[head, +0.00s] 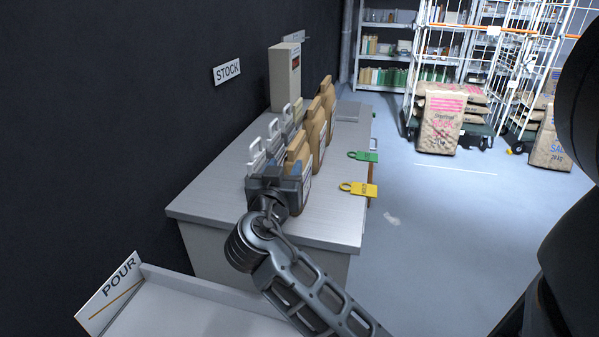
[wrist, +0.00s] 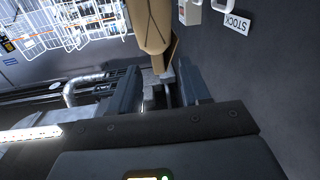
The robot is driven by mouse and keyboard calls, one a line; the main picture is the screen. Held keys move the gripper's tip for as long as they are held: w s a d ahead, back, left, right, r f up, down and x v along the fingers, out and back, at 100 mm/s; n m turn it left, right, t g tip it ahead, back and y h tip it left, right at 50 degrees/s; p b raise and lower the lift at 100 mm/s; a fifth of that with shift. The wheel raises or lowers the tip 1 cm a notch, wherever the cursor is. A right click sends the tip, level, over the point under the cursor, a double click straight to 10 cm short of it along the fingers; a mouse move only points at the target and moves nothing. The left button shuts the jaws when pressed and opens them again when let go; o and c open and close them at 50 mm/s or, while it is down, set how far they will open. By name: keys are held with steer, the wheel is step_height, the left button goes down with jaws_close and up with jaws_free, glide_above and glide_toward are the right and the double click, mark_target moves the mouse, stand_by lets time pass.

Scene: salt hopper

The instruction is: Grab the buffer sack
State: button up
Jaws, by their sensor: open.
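Several brown paper sacks with white labels stand in a row on the metal counter (head: 210,196). The nearest sack (head: 299,150) is partly hidden by my gripper; the others (head: 316,122) stand behind it. The labels are too small to read, so I cannot tell which one is the buffer sack. My gripper (head: 280,180) is open at the near end of the row, close to the nearest sack. In the wrist view my fingers are apart, with a brown sack (wrist: 152,28) ahead of and between them. I cannot tell whether they touch it.
Pale handled containers (head: 262,150) stand left of the sacks, beside the dark wall. A tall grey device (head: 284,76) stands at the back. Green (head: 364,156) and yellow (head: 364,189) tags hang at the counter's right edge.

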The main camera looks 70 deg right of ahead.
mark_target(295, 142)
steer(key=shift+s+d+r+m+g, duration=0.1)
steer(key=shift+d+r+m+g, duration=0.5)
steer(key=shift+d+m, duration=0.1)
steer(key=shift+d+r, duration=0.1)
steer(key=shift+d, duration=0.8)
steer(key=d, duration=0.1)
steer(key=d+p, duration=0.1)
steer(key=d, duration=0.1)
steer(key=w+d+p, duration=0.1)
steer(key=d, duration=0.1)
steer(key=shift+r, duration=0.2)
steer(key=shift+d+f+p, duration=0.1)
steer(key=shift+d+p, duration=0.2)
steer(key=shift+d, duration=0.15)
steer(key=shift+c, duration=0.5)
jaws_close()
